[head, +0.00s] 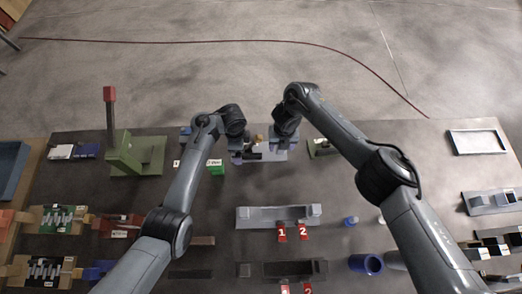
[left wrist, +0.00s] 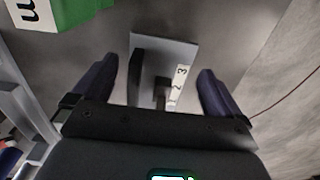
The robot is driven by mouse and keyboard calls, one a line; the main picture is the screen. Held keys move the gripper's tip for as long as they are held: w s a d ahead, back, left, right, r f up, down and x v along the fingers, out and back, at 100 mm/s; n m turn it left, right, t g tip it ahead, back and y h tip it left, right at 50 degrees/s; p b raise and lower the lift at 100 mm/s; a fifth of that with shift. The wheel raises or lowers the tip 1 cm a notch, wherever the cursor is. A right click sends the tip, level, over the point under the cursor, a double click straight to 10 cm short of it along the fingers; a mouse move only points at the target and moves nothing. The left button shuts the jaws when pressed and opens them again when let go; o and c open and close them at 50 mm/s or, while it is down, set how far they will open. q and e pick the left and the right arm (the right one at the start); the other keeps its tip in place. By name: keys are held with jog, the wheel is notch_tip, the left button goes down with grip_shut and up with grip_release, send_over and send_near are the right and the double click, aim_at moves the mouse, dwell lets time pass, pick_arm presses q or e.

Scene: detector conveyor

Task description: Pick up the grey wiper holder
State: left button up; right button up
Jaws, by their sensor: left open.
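My left gripper (left wrist: 158,64) is open, with a finger on each side of this piece and nothing clamped. I cannot tell the height gap. In the head view my left gripper (head: 236,132) hangs at the far part of the table, its fingers hidden by the wrist. My right gripper (head: 285,138) is near the blue-grey fixture (head: 275,155); its fingers are not clear.
A green block (head: 215,167) with a white label stands near the left gripper. A green stand (head: 124,158) with a red-topped post rises at the left. A long grey holder (head: 262,222) lies at the centre, with red number tags (head: 282,236) by it. Bare table lies between them.

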pick_arm(q)
jog(key=shift+f, duration=0.95)
pick_arm(e)
jog(key=shift+f, duration=0.9)
pick_arm(q)
jog(key=c, duration=1.1)
pick_arm(e)
grip_shut()
pick_arm(q)
jog(key=shift+c, duration=0.8)
